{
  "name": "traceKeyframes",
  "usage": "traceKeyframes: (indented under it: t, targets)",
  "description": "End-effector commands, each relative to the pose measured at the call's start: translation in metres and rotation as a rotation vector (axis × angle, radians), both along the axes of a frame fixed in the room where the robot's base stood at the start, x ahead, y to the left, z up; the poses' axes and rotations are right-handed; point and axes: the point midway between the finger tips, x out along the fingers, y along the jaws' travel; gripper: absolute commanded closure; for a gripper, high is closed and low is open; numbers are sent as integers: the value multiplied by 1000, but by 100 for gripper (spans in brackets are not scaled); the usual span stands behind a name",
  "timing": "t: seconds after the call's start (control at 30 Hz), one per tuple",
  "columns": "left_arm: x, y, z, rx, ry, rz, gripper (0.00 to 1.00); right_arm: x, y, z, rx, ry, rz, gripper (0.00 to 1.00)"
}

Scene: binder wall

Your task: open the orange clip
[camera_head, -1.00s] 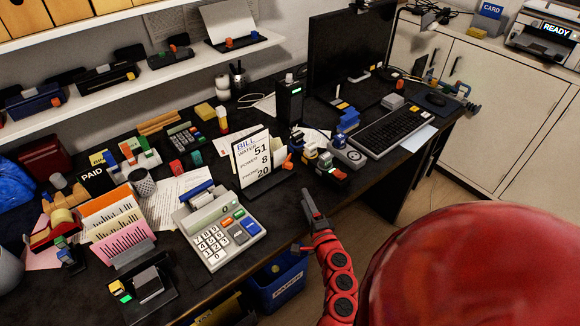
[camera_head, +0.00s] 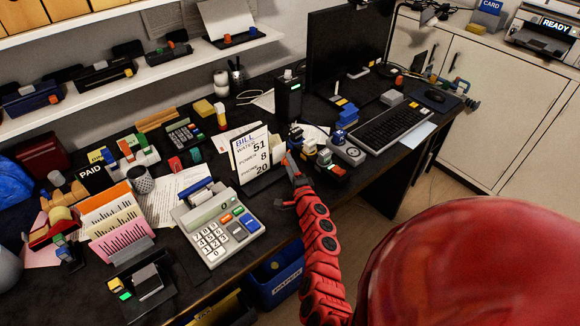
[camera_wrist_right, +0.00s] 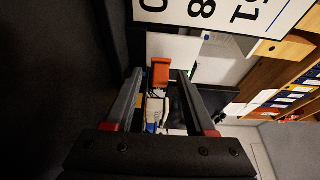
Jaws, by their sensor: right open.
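The orange clip (camera_wrist_right: 160,73) shows in the right wrist view as a small orange block between the tips of my right gripper's fingers. It is by the edge of the white bill card (camera_wrist_right: 225,14). My right gripper (camera_head: 292,167) is open, with a finger on each side of the clip and gaps visible between. In the head view it is at the lower right of the bill stand (camera_head: 250,153), and its fingers mostly hide the clip. My left gripper is not in view.
A calculator (camera_head: 215,225) lies left of my right arm. A cluster of small items (camera_head: 326,162) stands close to its right, with a keyboard (camera_head: 392,127) beyond. A blue bin (camera_head: 275,280) is below the desk's front edge.

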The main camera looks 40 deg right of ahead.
Motion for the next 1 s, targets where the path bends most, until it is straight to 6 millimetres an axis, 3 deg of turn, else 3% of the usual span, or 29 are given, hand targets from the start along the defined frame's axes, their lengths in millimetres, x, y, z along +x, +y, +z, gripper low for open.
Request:
traceKeyframes:
  t: [0.13, 0.43, 1.0]
  targets:
    - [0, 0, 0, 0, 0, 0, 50, 0, 0, 0, 0, 0, 0, 45]
    - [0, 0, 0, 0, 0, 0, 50, 0, 0, 0, 0, 0, 1, 99]
    - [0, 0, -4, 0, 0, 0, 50, -3, -7, 0, -5, 0, 93, 100]
